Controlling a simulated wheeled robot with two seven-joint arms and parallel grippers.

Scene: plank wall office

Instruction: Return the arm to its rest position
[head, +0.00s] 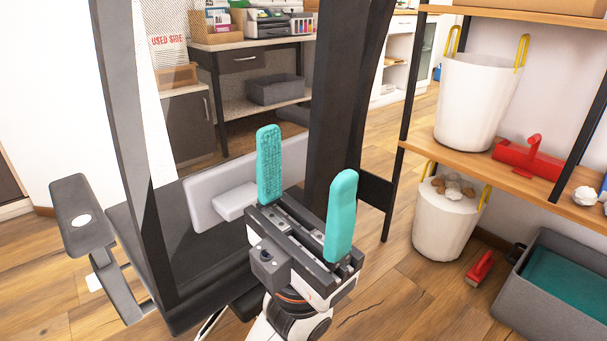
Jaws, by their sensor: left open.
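My left gripper (306,205) is in the lower middle of the head view. Its two teal fingers stand upright and wide apart, with nothing between them. It is in front of a dark office chair (125,120) with a tall frame, and a light grey pad (205,205) shows just behind the left finger. I cannot tell whether the gripper touches the chair. The right gripper is not in the picture.
A wooden shelf (480,172) at right holds a white bucket (478,100) and a red tool (525,157). A second bucket (440,228) and a grey bin (560,300) stand on the floor.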

